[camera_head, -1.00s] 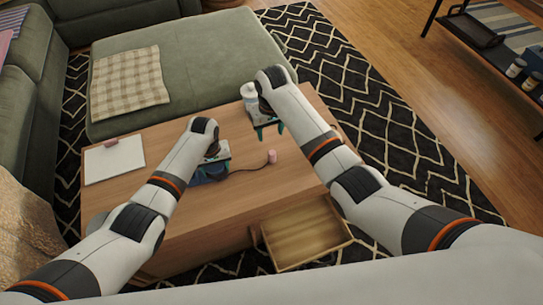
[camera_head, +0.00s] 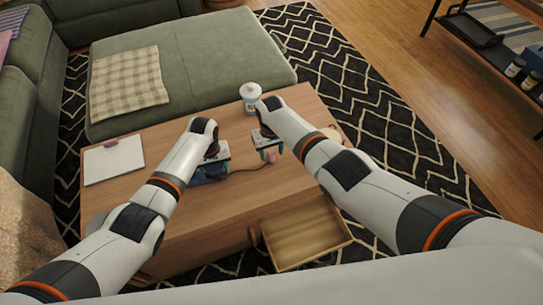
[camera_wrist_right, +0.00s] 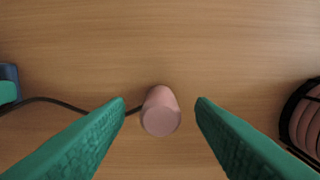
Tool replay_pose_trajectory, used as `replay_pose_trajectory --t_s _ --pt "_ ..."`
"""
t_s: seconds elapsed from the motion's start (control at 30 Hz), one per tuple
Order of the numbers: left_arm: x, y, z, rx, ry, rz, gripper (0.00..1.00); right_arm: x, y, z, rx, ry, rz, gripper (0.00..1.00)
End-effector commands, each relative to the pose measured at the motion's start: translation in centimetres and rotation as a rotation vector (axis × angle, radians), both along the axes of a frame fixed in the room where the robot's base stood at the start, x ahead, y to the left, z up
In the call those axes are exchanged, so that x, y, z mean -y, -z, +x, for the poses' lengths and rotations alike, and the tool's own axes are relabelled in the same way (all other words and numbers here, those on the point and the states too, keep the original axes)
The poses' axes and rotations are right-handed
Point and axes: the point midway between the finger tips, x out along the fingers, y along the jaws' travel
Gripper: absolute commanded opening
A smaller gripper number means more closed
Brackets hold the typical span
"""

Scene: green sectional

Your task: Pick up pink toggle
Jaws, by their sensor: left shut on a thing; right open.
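The pink toggle (camera_head: 270,155) is a small pink cylinder on the wooden table, with a dark cable running left from it. In the right wrist view the toggle (camera_wrist_right: 160,112) lies between the two green fingers, apart from both. My right gripper (camera_wrist_right: 160,106) is open around it; it also shows in the head view (camera_head: 268,146), just above the toggle. My left gripper (camera_head: 211,168) is shut on a blue object (camera_head: 213,174) at the cable's other end, partly hidden by the gripper.
A clipboard (camera_head: 114,160) lies at the table's left. A drawer (camera_head: 305,238) is open at the front. A round pinkish thing with a black edge (camera_wrist_right: 306,125) is right of the toggle.

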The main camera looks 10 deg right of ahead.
Motion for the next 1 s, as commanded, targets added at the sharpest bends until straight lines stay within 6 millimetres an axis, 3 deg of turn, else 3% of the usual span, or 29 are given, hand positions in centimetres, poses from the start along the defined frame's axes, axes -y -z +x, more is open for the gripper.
replay_pose_trajectory --t_s 0.2,0.47,0.77,1.0 --pt "0.0 -0.02 0.02 0.0 0.0 0.0 0.34 0.0 1.16 -0.05 0.0 -0.001 -0.001 0.5" --pt "0.0 -0.02 0.02 0.0 0.0 0.0 0.34 0.04 1.28 -0.05 0.001 -0.001 -0.001 0.5" --pt "0.0 -0.02 0.02 0.0 0.0 0.0 0.34 0.05 1.27 -0.06 0.0 -0.001 -0.001 0.02" --pt "0.0 -0.02 0.02 0.0 0.0 0.0 0.34 0.05 1.23 -0.05 0.001 -0.001 -0.001 0.0"
